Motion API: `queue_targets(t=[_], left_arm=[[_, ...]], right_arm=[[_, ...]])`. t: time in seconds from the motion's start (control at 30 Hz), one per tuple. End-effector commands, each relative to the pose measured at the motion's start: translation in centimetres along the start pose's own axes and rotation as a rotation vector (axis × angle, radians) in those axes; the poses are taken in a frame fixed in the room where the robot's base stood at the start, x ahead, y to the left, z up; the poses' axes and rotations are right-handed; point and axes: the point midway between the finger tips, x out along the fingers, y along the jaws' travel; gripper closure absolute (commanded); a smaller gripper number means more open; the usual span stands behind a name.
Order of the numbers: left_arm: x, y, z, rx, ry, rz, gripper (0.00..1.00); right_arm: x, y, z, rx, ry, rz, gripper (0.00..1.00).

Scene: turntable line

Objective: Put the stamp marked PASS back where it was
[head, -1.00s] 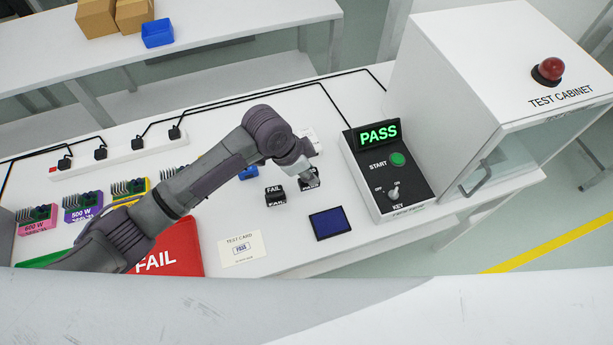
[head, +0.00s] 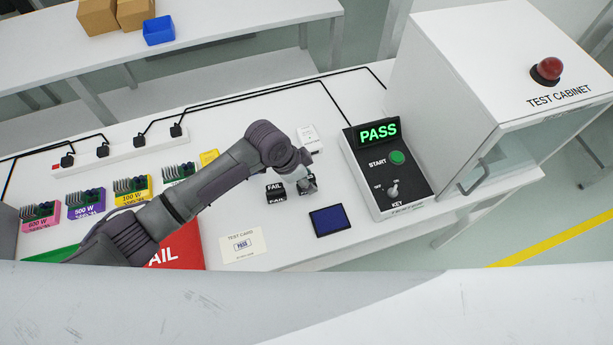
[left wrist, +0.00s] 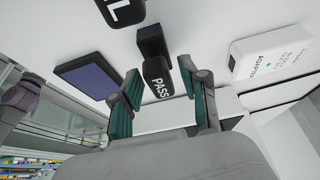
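The black PASS stamp (left wrist: 157,82) stands on the table in the left wrist view, between the two fingers of my left gripper (left wrist: 160,75). The fingers are spread, with a gap visible beside the stamp. In the head view my left gripper (head: 306,182) is low over the stamp's spot and mostly hides it. The black FAIL stamp (head: 275,190) stands just left of it; part of it also shows in the left wrist view (left wrist: 124,12). The blue ink pad (head: 330,221) lies nearer the front edge. My right gripper is not in view.
A white adapter (head: 310,139) lies behind the gripper. The test card (head: 242,245) with a PASS mark lies at the front, beside the red FAIL area (head: 185,245). The control box (head: 385,170) and test cabinet (head: 520,90) stand right. Several coloured power units stand left.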

Motion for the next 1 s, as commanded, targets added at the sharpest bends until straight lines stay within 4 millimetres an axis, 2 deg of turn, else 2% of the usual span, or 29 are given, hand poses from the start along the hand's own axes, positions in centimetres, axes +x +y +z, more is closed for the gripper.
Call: queue_targets(t=[0.37, 0.47, 0.8, 1.0], left_arm=[[-0.7, -0.1, -0.2, 0.001, 0.002, -0.002, 0.53], [-2.1, -0.1, -0.2, 0.002, 0.003, -0.004, 0.53], [-9.2, -0.1, -0.1, 0.002, 0.002, -0.003, 0.53], [-11.7, -0.1, -0.1, 0.000, 0.001, -0.002, 0.53]], right_arm=[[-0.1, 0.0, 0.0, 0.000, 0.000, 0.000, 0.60], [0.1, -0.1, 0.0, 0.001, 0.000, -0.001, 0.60], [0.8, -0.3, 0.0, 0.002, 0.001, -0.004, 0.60], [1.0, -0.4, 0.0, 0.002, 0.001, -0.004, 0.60]])
